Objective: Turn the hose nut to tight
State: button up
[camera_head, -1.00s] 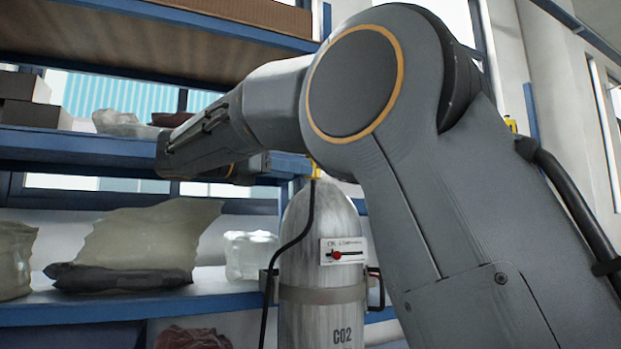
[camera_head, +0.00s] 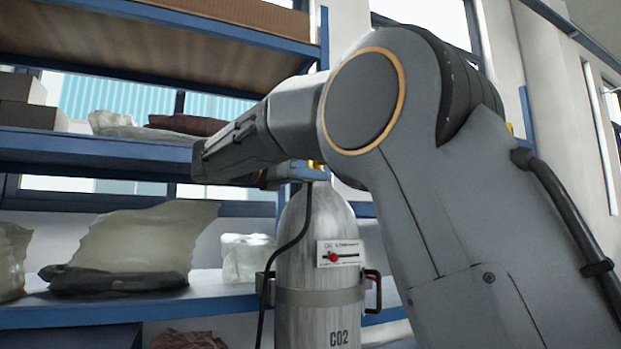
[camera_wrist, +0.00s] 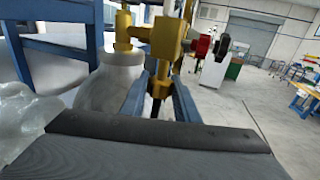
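A grey CO2 cylinder (camera_head: 315,240) stands upright by the shelf, and its pale shoulder shows in the wrist view (camera_wrist: 108,90). A brass valve (camera_wrist: 165,42) sits above it. A brass hose nut (camera_wrist: 160,88) appears low under the valve body, between the two blue fingers of my gripper (camera_wrist: 163,80). Whether the fingers touch the nut is unclear. In the head view my gripper (camera_head: 306,172) is at the cylinder's top, where my arm partly hides the valve. A black hose (camera_head: 303,226) hangs down the cylinder's left side. A plate with a red marker (camera_head: 338,254) is on the cylinder's front.
Blue shelves (camera_head: 100,146) with bags and boxes stand at the left. A blue upright (camera_wrist: 48,48) is left of the valve in the wrist view. A red part (camera_wrist: 201,46) is right of the valve. Open floor (camera_wrist: 235,105) lies to the right.

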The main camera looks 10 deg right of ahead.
jog(key=shift+c, duration=1)
